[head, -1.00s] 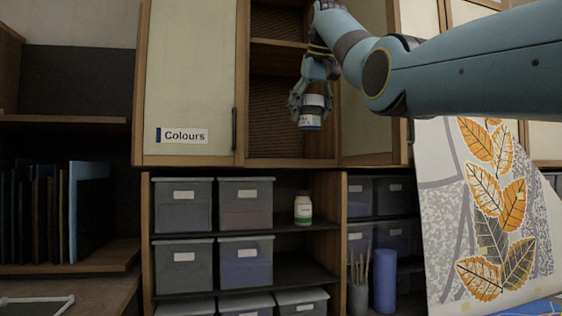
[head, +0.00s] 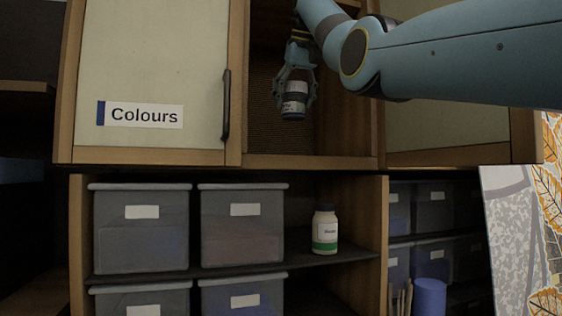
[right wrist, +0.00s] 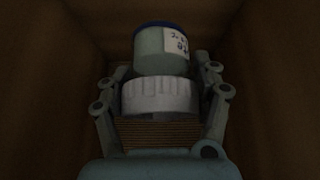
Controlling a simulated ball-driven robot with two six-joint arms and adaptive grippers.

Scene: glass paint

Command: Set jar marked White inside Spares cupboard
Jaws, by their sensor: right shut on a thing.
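My right gripper (head: 295,92) is shut on a small jar (head: 293,105) with a white lid and a pale label. It holds the jar by the lid, from above, in the open middle compartment of the wall cupboard (head: 315,160), above its floor. The right wrist view shows the jar (right wrist: 163,52) and its white lid (right wrist: 160,96) between the fingers (right wrist: 160,100); the label's writing is too small to read. No Spares sign is readable in view. My left gripper is not in view.
A closed door marked Colours (head: 145,115) is left of the open compartment. Below, a shelf holds grey bins (head: 243,225) and a green-labelled white bottle (head: 325,230). A blue cylinder (head: 429,297) stands lower right. Compartment side walls are close around the gripper.

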